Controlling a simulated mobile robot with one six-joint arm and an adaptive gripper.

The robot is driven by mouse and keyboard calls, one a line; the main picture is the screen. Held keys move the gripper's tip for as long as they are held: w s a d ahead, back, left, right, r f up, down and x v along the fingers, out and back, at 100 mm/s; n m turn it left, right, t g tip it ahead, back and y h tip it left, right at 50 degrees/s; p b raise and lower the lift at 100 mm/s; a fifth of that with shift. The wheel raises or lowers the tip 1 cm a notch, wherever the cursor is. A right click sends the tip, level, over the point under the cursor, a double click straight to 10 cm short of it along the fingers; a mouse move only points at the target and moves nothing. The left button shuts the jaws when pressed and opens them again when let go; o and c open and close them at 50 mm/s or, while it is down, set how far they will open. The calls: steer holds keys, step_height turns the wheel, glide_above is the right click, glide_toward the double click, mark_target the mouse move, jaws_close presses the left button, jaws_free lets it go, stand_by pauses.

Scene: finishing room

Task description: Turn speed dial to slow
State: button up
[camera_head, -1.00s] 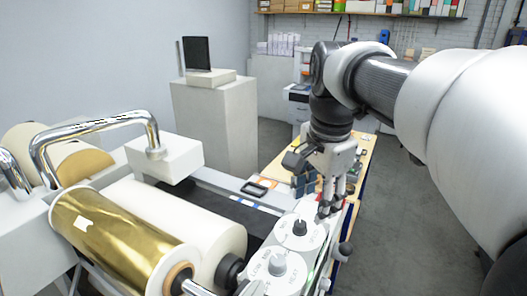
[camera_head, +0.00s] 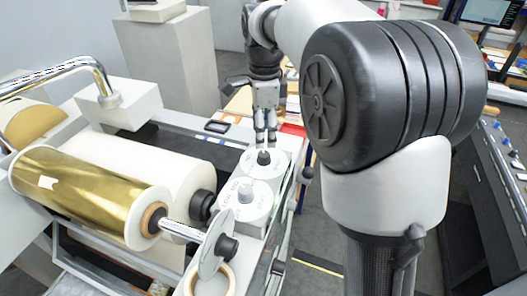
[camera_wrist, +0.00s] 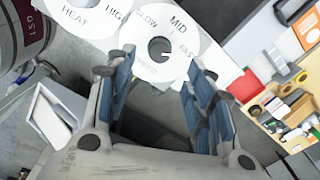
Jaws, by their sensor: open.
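The speed dial (camera_head: 279,161) is a white disc with a dark knob (camera_head: 264,157) on the machine's right-hand panel. In the wrist view its face (camera_wrist: 146,23) reads SLOW, MID and FAST, and its knob (camera_wrist: 159,48) is grey and dark. I cannot tell which mark the knob points at. My gripper (camera_head: 265,147) points down at the dial. In the wrist view my gripper (camera_wrist: 158,72) has its blue-padded fingers apart, one to each side of the knob's line. I cannot tell whether they touch it.
The heat dial (camera_head: 258,207), with a light grey knob, sits beside the speed dial. A gold foil roll (camera_head: 85,195) and a white roller (camera_head: 150,160) lie to the left. A chrome handle (camera_head: 50,73) stands above them. A wooden bench (camera_head: 238,103) is behind.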

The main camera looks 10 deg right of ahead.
mark_target(264, 154)
step_height(264, 154, down, 8)
steer(key=shift+w+r, duration=0.1)
steer(key=shift+r, duration=0.15)
steer(key=shift+c, duration=0.4)
steer(key=c, duration=1)
